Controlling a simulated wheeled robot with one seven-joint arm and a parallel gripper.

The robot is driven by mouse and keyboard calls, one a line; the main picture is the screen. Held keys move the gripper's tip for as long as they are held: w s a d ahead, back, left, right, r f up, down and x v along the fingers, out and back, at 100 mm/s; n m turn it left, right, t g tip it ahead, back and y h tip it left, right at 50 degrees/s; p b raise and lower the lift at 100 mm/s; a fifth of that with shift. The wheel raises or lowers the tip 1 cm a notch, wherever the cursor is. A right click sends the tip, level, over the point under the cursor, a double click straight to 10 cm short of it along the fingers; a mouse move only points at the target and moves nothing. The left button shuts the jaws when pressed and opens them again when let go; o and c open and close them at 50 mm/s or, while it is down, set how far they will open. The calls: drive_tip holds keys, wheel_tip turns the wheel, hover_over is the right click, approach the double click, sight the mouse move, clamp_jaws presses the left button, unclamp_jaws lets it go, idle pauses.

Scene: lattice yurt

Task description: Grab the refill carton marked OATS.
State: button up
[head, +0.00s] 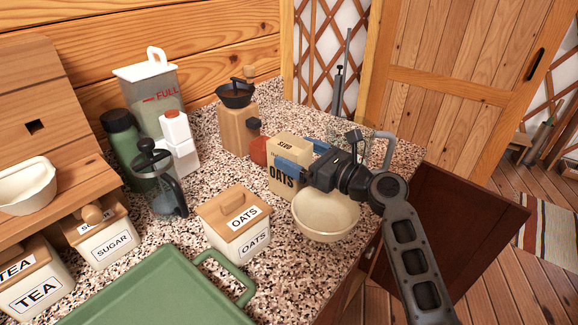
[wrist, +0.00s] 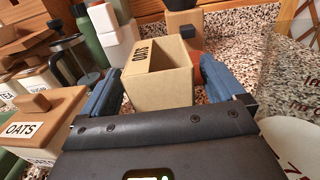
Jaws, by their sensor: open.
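The refill carton marked OATS (head: 283,183) is a tan box standing upright on the speckled counter, behind a cream bowl. In the wrist view the carton (wrist: 158,88) stands between the two blue fingers, and its top looks open. My gripper (head: 307,157) is open, with its fingers around the upper part of the carton, one on each side. In the wrist view my gripper (wrist: 160,85) shows a gap on the right of the carton; the left finger is close to it. Part of the carton's right side is hidden by my gripper in the head view.
A white OATS canister (head: 237,225) with a wooden lid stands left of the carton. The cream bowl (head: 325,216) is just in front. A wooden grinder (head: 238,125) and a reddish-orange item (head: 259,151) stand behind. A green tray (head: 160,292) lies at the front left.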

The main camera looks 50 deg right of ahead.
drive_tip(key=shift+w, duration=1.35)
drive_tip(key=shift+c, duration=0.4)
